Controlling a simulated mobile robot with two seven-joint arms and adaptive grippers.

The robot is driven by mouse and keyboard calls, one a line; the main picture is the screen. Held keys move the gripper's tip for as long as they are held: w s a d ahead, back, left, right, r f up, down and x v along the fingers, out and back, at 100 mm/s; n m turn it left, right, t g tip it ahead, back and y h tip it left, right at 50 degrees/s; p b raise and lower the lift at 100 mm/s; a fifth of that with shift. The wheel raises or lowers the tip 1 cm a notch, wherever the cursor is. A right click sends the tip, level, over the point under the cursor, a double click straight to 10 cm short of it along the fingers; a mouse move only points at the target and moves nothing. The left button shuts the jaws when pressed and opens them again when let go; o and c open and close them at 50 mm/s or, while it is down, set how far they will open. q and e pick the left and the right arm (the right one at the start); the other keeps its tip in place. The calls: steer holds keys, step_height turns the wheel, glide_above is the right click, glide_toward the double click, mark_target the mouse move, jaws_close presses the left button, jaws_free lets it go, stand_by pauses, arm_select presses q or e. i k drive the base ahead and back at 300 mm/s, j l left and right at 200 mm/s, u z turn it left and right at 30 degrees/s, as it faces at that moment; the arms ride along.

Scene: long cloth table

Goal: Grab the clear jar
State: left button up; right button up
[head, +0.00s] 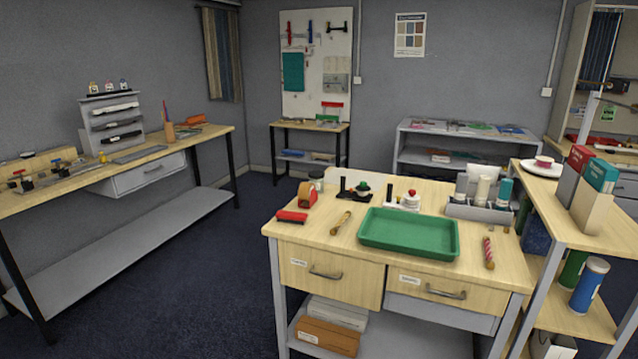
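A small pale jar (317,183) with a darker top stands at the back left corner of the light wooden workbench (330,262). It looks like the clear jar, but it is too small to tell whether it is see-through. The red and tan tape dispenser (307,195) stands just in front of it and may hide its lower part. Neither of my grippers is in view, and nothing is seen touching the jar.
A green tray (408,247) fills the bench's middle. A red item (291,216), a wooden-handled tool (340,222) and a dark stand (354,190) lie near the jar. A grey bottle holder (478,210) and a shelf (570,235) border the right. Open floor (200,280) lies left.

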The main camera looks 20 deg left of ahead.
mark_target(319, 183)
steer(key=i+j+u, duration=0.85)
steer(key=u, duration=0.2)
steer(key=i+j+u, duration=0.1)
steer(key=i+u, duration=0.25)
steer(key=i+j+u, duration=0.2)
steer(key=i+u, duration=0.25)
steer(key=i, duration=0.25)
steer(key=i+u, duration=0.5)
steer(key=i, duration=0.25)
steer(key=i+z, duration=0.65)
steer(key=z, duration=0.25)
steer(key=i+j+z, duration=0.25)
steer(key=z, duration=0.15)
steer(key=i+z, duration=0.15)
steer(key=z, duration=0.25)
steer(key=i+j+z, duration=0.1)
steer(key=z, duration=0.3)
steer(key=i+j+z, duration=0.15)
steer(key=z, duration=0.25)
steer(key=i+j+z, duration=0.1)
steer(key=z, duration=0.3)
steer(key=i+j+z, duration=0.15)
steer(key=z, duration=0.3)
steer(key=i+j+z, duration=0.1)
steer(key=j+z, duration=0.3)
steer(key=i+j+z, duration=0.1)
steer(key=z, duration=0.35)
steer(key=j, duration=0.1)
